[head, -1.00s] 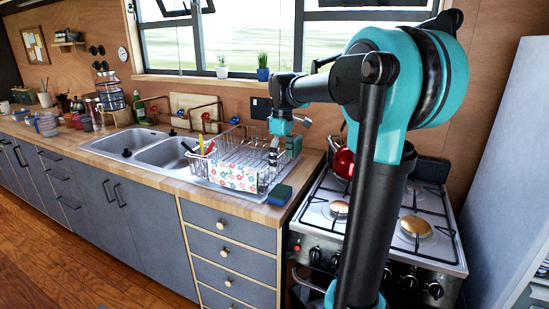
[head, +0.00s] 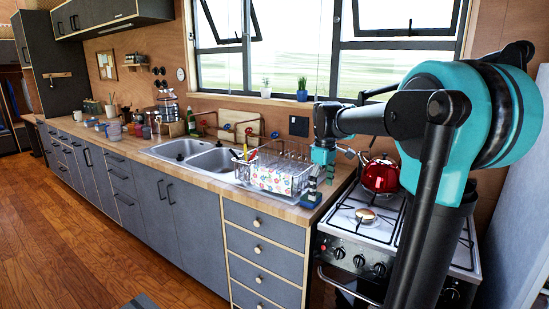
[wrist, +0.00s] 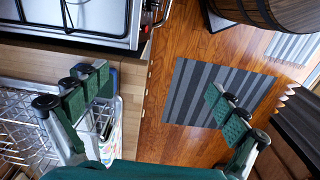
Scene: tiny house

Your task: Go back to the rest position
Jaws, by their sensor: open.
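The left finger overlaps the counter and rack edge; the right finger is over the wooden floor.
The wire dish rack (head: 281,158) stands beside the sink (head: 212,162). A blue and green sponge (head: 311,200) lies at the counter edge. A red kettle (head: 380,176) is on the stove (head: 350,213). A striped rug (wrist: 205,97) lies on open floor.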

